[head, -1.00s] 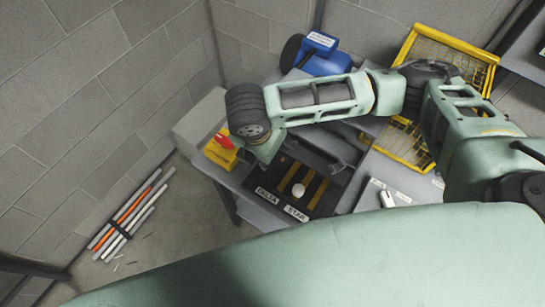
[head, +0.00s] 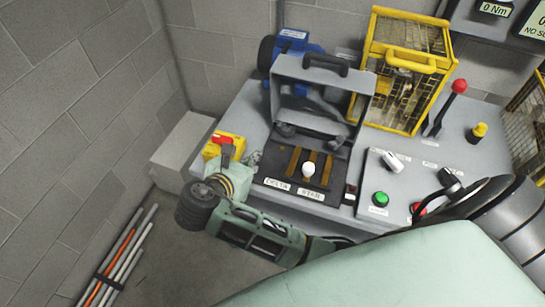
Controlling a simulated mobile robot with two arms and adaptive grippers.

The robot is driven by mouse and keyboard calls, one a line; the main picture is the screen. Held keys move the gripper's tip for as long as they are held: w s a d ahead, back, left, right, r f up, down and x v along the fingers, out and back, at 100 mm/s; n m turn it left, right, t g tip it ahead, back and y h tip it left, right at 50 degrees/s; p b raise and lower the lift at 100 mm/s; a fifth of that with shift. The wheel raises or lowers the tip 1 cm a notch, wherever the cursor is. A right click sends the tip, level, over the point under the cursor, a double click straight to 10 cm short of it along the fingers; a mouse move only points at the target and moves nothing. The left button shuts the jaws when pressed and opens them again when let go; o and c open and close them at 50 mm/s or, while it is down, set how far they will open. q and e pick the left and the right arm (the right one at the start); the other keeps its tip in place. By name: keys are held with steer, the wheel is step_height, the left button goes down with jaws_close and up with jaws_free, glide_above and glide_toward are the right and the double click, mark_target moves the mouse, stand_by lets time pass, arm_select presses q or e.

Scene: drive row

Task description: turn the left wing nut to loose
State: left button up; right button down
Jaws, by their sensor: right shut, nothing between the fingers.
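The left wing nut (head: 285,130) looks like a small dark piece at the left foot of the grey cover (head: 276,102). A similar dark right wing nut (head: 335,143) sits at the right foot. Both are small, so I cannot read their turn. My right gripper (head: 237,165) is left of the terminal board, close to the yellow switch box, and apart from the left wing nut. It is shut and empty. Its fingertips are hard to make out beside the wrist. My left gripper is not in view.
The black terminal board (head: 262,170) has a white knob (head: 308,169) and DELTA and STAR labels. The yellow box with a red handle (head: 222,143) stands left. A yellow cage (head: 405,65), a green button (head: 381,198) and a red lever (head: 459,87) are right.

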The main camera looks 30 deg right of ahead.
mark_target(286, 131)
steer(key=shift+h, duration=0.3)
steer(key=x, duration=0.3)
steer(key=s+x, duration=0.1)
steer(key=x, duration=0.2)
steer(key=d+x, duration=0.1)
steer(key=x, duration=0.3)
steer(key=shift+s, duration=0.4)
steer(key=d, duration=0.1)
steer(key=w+d, duration=0.1)
steer(key=w+d+p, duration=0.1)
steer(key=shift+f, duration=0.25)
steer(key=shift+w+d, duration=0.25)
steer(key=shift+d, duration=0.2)
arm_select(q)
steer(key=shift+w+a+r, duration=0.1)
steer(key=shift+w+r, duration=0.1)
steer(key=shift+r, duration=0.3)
